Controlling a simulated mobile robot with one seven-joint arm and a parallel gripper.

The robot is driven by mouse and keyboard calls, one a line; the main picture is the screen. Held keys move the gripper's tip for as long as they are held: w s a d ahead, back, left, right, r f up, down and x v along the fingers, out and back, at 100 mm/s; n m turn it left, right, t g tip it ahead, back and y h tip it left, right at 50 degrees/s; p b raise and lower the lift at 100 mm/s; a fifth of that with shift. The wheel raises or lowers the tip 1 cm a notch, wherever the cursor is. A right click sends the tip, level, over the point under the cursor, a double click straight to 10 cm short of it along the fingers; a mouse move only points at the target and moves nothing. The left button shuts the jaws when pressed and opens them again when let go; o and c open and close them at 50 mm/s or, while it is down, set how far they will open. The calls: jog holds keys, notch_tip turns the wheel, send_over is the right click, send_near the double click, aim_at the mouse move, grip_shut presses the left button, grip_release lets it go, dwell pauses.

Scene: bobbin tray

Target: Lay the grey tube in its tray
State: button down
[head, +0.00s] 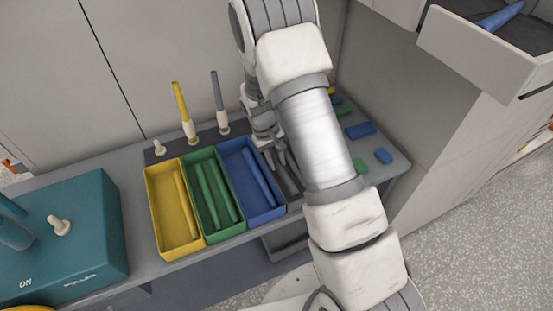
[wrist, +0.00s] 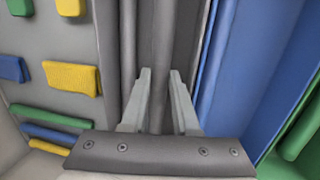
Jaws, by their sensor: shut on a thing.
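The held grey tube (wrist: 161,45) runs lengthwise between my fingers in the wrist view. My gripper (wrist: 161,78) is shut on it; in the head view my gripper (head: 276,158) is low at the grey tray (head: 294,204), just right of the blue tray. The tube lies along the tray's length, between its long sides in the wrist view. Whether it touches the tray floor I cannot tell. My arm hides much of the grey tray in the head view. Another grey tube (head: 217,92) stands upright on a pale peg behind the trays.
Blue (head: 281,207), green (head: 213,236) and yellow (head: 171,257) trays hold tubes of their colours. A yellow tube (head: 181,103) stands on a peg beside an empty peg (head: 158,147). A teal machine (head: 95,215) is left. Coloured blocks (head: 361,130) lie right of the grey tray.

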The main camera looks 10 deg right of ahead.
jog(key=c, duration=0.6)
grip_release()
jog(key=shift+a, duration=0.1)
jog(key=p+v, duration=0.6)
jog(key=v, duration=1.9)
jog(key=shift+r+p, duration=0.2)
jog(key=shift+p, duration=0.15)
